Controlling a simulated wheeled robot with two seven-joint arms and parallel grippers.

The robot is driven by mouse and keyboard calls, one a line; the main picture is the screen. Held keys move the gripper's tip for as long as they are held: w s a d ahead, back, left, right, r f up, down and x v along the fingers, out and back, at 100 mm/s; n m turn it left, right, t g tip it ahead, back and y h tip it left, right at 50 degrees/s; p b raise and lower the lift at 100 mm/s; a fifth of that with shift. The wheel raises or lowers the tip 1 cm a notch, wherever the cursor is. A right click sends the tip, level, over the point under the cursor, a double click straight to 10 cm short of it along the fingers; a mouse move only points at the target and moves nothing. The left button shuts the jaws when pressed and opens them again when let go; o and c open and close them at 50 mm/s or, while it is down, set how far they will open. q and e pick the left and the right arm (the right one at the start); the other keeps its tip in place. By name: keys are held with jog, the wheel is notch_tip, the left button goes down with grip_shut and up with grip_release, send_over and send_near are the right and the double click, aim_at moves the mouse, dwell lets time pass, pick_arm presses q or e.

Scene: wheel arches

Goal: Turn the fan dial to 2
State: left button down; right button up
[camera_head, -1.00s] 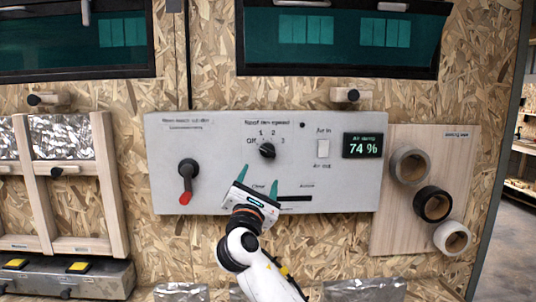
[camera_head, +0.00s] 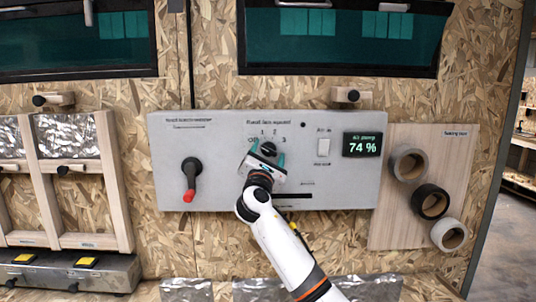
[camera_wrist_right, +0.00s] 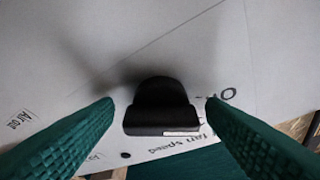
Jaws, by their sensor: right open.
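The black fan dial (camera_head: 268,149) is on the grey control panel (camera_head: 224,150), below the roof fan speed label, with the marks 1, 2 and 3 around it. I cannot tell for sure which mark it points to. My right gripper (camera_head: 266,156) is open, with its green fingers on either side of the dial. In the right wrist view the dial (camera_wrist_right: 160,106) stands between the two fingertips, with a small gap visible on each side. A white mark shows on its lower edge there. My left gripper is not in view.
A red-tipped lever (camera_head: 190,178) sits left on the panel. Tape rolls (camera_head: 430,201) hang on a wooden board further right. Windows are above.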

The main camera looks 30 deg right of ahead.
jog(key=c, duration=1)
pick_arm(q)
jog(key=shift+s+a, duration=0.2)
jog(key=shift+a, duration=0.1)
